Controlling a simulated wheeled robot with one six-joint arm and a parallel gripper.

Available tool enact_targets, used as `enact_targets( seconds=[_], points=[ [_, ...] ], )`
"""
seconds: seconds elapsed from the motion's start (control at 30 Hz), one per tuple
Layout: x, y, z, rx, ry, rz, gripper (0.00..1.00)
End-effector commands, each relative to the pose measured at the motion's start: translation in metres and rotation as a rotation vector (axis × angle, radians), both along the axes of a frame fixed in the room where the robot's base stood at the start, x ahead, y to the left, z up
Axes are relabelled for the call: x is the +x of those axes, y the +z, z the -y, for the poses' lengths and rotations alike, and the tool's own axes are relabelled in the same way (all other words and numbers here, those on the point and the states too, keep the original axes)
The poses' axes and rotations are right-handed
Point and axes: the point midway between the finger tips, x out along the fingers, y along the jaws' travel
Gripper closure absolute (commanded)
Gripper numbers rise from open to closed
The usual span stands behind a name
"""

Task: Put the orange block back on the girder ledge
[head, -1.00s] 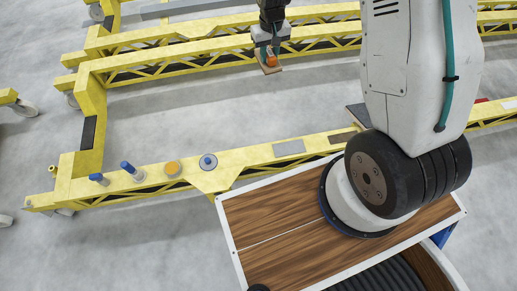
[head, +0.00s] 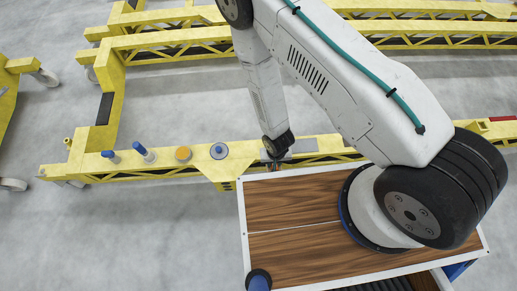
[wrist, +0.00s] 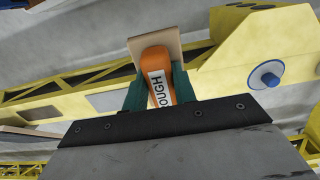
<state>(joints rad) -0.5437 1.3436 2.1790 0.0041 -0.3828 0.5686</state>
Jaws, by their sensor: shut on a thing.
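The orange block (wrist: 158,75) carries a white label with dark letters ending in "OUGH" and has a flat tan plate at its far end. My gripper (wrist: 159,88) is shut on it, with a green finger on each side. The near yellow girder (head: 85,168) runs across the head view and also shows behind the block in the wrist view (wrist: 212,78). In the head view my gripper (head: 274,162) is at this girder's ledge, beside a grey plate (head: 302,146). There the block is mostly hidden, and I cannot tell whether it touches the ledge.
On the girder's left part stand two blue pegs (head: 143,154), an orange disc (head: 183,154) and a grey-and-blue disc (head: 219,151). More yellow girders (head: 170,45) lie behind, with bare grey floor between. A red item (head: 502,119) sits at the far right.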

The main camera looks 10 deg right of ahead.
Motion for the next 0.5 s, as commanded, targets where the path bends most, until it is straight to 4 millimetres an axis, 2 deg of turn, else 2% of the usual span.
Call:
enact_targets(
  seconds=[0.03, 0.1, 0.23, 0.37, 0.5],
  points=[
    [-0.017, -0.01, 0.002, -0.003, 0.003, -0.005, 1.0],
    [-0.031, -0.018, 0.004, -0.002, 0.0, -0.002, 1.0],
    [-0.039, -0.025, 0.004, 0.001, -0.005, 0.002, 1.0],
    [-0.018, -0.028, -0.004, 0.004, -0.008, 0.007, 1.0],
    [0.018, -0.031, -0.016, 0.004, -0.008, 0.007, 1.0]
  ],
)
